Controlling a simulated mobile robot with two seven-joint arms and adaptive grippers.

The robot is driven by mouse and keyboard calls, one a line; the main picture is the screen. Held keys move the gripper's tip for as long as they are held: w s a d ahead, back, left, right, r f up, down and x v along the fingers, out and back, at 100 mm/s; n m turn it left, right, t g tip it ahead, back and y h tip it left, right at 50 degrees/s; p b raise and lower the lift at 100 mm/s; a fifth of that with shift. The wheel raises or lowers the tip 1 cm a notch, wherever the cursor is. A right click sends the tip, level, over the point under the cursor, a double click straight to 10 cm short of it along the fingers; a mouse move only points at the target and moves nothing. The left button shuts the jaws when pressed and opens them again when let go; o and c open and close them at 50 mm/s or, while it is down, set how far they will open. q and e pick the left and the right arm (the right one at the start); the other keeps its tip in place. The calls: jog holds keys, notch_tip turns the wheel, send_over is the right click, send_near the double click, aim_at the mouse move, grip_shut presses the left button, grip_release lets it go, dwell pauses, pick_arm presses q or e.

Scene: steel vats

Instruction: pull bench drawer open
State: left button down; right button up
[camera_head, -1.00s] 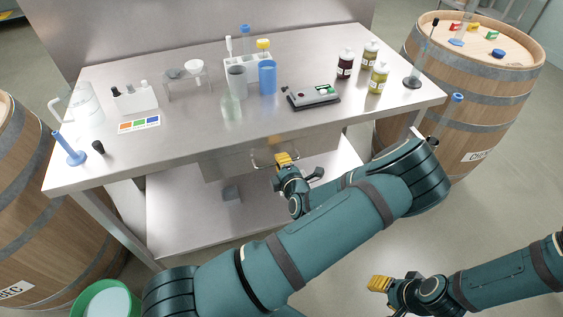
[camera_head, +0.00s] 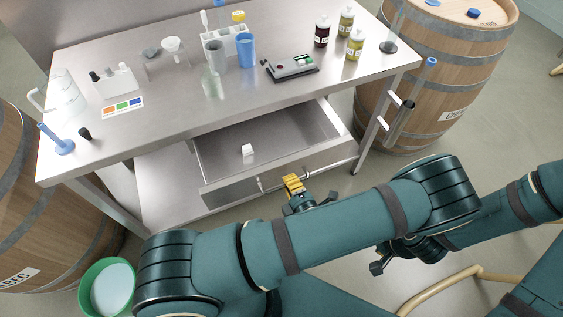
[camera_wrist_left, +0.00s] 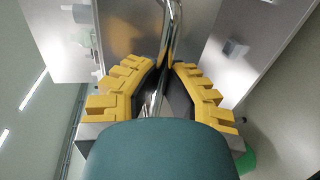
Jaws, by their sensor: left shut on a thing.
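The bench drawer (camera_head: 213,194) stands pulled out from under the steel bench (camera_head: 150,132), its inside showing. A small white block (camera_head: 248,150) lies in it. My left gripper (camera_head: 292,183) is at the drawer's front, its yellow fingers shut on the metal drawer handle (camera_head: 268,184). In the left wrist view the handle (camera_wrist_left: 160,75) runs between the yellow fingers (camera_wrist_left: 163,88). The fingers hide part of the handle. My right arm comes in at the right; its gripper (camera_head: 378,266) is partly hidden by the left arm, and its jaws do not show clearly.
The bench top carries bottles (camera_head: 322,30), a black-and-grey device (camera_head: 290,67), a rack (camera_head: 226,42) and a jug (camera_head: 66,92). Wooden barrels stand left (camera_head: 28,200) and right (camera_head: 440,75). A green bucket (camera_head: 107,288) is at the lower left.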

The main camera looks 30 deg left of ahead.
pick_arm(q)
jog(key=shift+f+v, duration=0.2)
jog(key=shift+v, duration=0.85)
jog(key=shift+f+v, duration=0.25)
jog(key=shift+v, duration=0.8)
jog(key=shift+s, duration=0.1)
jog(key=c, duration=1)
grip_release()
jog(key=shift+r, duration=0.1)
notch_tip(320, 180, up, 10)
jog(key=shift+f, duration=0.1)
jog(key=shift+d, duration=0.1)
